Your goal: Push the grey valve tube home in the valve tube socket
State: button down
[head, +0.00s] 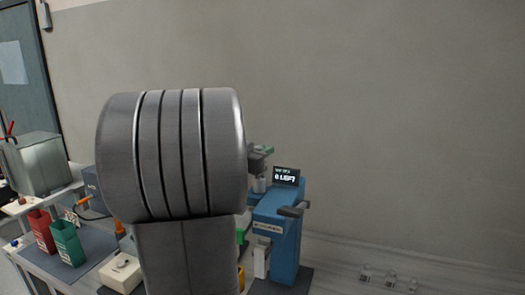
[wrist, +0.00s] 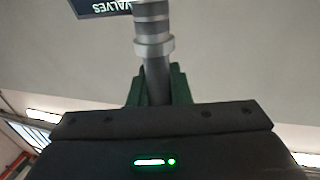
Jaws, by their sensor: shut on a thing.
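The grey valve tube (wrist: 156,80) stands between the green fingers of my gripper (wrist: 155,88) in the wrist view. My gripper is shut on it. Beyond the fingers is a pale ring (wrist: 154,47), with a ribbed grey section (wrist: 152,20) past it that runs out of the top of the picture. I cannot tell where the tube ends and whether it sits in the valve tube socket. In the head view my large grey arm link covers the middle, and I cannot make out the gripper or the tube.
A dark sign reading "VALVES" (wrist: 100,6) appears upside down in the wrist view. In the head view a blue machine (head: 286,240) with a small display (head: 286,175) stands right of my arm. Red (head: 42,232) and green (head: 68,243) bins stand at left.

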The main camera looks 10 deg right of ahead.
jog(key=shift+f+b, duration=0.6)
jog(key=shift+f, duration=0.55)
jog(key=c, duration=1.3)
grip_release()
jog(key=shift+o, duration=0.2)
jog(key=shift+a, duration=0.1)
jog(key=b+v, duration=0.2)
jog(key=v, duration=1.1)
jog(key=shift+s+a, duration=0.2)
jog(key=shift+s, duration=0.15)
jog(key=p+x, duration=0.2)
jog(key=x, duration=1.2)
jog(key=shift+a+r, duration=0.1)
jog(key=shift+r, duration=0.25)
jog(key=shift+f, duration=0.15)
